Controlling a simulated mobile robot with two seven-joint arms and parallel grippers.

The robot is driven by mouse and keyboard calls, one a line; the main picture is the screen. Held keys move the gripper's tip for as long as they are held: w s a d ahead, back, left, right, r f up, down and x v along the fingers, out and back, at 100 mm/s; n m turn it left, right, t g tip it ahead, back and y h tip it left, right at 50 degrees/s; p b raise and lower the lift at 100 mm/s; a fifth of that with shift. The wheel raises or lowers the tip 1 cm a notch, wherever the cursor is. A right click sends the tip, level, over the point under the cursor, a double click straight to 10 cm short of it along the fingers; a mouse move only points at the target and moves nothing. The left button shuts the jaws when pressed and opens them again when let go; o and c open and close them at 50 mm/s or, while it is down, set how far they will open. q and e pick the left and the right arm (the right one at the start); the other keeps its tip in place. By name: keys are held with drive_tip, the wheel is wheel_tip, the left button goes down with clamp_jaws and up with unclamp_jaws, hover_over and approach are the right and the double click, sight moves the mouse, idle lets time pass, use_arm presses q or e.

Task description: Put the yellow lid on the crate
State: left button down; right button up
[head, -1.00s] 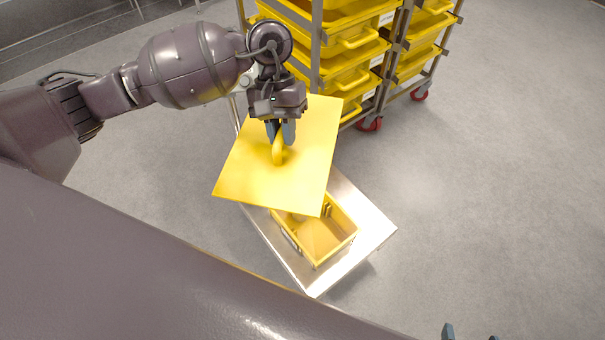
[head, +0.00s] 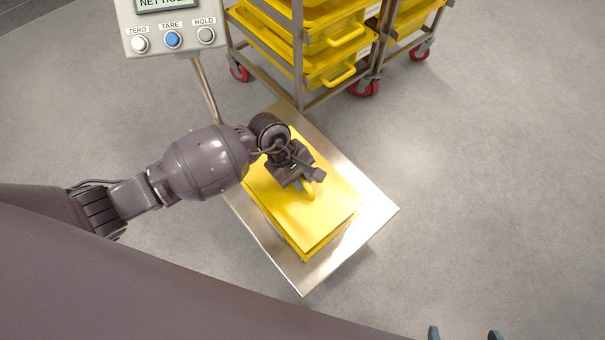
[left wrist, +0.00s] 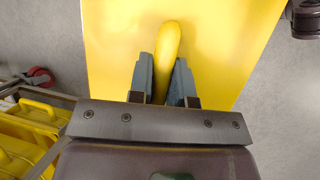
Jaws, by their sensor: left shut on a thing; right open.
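The yellow lid (head: 325,215) is a flat square plate with an arched handle (head: 308,189). It lies over the top of the yellow crate (head: 308,254), hiding the crate's opening. The crate stands on a metal platform (head: 365,213). The lid looks roughly lined up with the crate, but I cannot tell if it is fully seated. My left gripper (head: 305,182) is shut on the lid's handle; the left wrist view shows both fingers (left wrist: 162,78) against the handle. My right gripper (head: 463,334) shows only as two separated fingertips at the bottom edge, open and empty.
A scale display (head: 170,25) with ZERO, TARE and HOLD buttons stands on a post behind the platform. A wheeled rack (head: 300,45) of yellow trays is at the back. The floor to the right is clear.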

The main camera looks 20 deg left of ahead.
use_arm(q)
drive_tip(key=shift+f+b, duration=0.35)
drive_tip(key=shift+f, duration=0.35)
wheel_tip(320, 180, down, 3)
drive_tip(key=shift+s+r+b, duration=0.1)
drive_tip(key=shift+s+b, duration=0.05)
drive_tip(key=shift+b, duration=0.55)
drive_tip(key=shift+f+b, duration=0.35)
drive_tip(key=shift+f, duration=0.45)
drive_tip(key=shift+w, duration=0.2)
use_arm(e)
drive_tip(key=shift+w+a+f+n, duration=0.1)
drive_tip(key=shift+w+a+n, duration=0.25)
drive_tip(key=shift+w+n, duration=0.15)
use_arm(q)
drive_tip(key=shift+s+d+f, duration=0.1)
drive_tip(key=shift+f, duration=0.05)
use_arm(e)
drive_tip(key=shift+s+f, duration=0.2)
drive_tip(key=shift+f, duration=0.1)
